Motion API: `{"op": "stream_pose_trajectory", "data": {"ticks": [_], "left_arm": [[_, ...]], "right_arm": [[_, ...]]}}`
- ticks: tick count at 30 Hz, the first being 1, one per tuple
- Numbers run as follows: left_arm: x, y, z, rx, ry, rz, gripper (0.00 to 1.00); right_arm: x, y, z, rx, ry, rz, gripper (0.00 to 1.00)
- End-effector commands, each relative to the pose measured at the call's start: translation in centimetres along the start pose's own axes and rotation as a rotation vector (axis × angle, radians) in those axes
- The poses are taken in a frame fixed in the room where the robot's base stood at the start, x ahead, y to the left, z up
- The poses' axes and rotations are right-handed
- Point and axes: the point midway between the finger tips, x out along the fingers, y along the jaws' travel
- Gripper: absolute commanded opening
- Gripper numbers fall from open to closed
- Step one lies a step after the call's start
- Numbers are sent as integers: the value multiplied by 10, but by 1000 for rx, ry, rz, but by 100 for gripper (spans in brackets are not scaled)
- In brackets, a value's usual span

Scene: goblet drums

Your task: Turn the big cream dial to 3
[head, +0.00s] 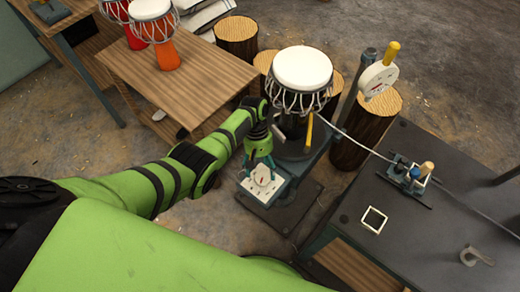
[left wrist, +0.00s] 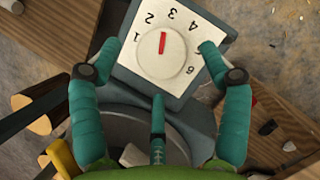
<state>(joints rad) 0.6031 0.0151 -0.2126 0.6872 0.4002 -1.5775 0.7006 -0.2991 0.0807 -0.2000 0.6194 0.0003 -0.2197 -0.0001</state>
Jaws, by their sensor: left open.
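The big cream dial (head: 263,177) is a round knob on a square plate with numbers, on a grey box below the drum stand. In the left wrist view the knob (left wrist: 160,62) has a red mark pointing up the picture, between the 2 and the 3. Numbers 1, 2, 3, 4 and 6 show around it; a finger partly covers the right edge. My left gripper (head: 260,160) is open over the dial. In the left wrist view its teal fingers (left wrist: 160,70) spread around the knob, apart from it as far as I can tell. My right gripper is not in view.
A cream-topped drum (head: 303,70) stands just behind the dial. A dark table (head: 440,185) holds small parts at right. A wooden table (head: 185,80) with drums is at left.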

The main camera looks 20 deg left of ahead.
Motion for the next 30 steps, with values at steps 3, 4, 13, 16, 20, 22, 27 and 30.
{"op": "stream_pose_trajectory", "data": {"ticks": [3,4,13,16,20,22,27,30], "left_arm": [[-29,0,-1,1,5,3,77],[-36,0,-1,1,4,3,77],[-83,1,1,1,-1,0,77],[-89,0,1,0,-2,0,77],[-90,0,1,0,-3,0,77],[-90,0,1,0,-3,0,77],[-90,0,1,0,-3,0,77],[-90,0,1,0,-3,-1,77]], "right_arm": [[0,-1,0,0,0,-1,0],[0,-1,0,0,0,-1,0],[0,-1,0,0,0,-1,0],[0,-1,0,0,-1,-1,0],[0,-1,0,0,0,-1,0],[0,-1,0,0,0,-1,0],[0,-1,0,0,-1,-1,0],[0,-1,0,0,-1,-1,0]]}}
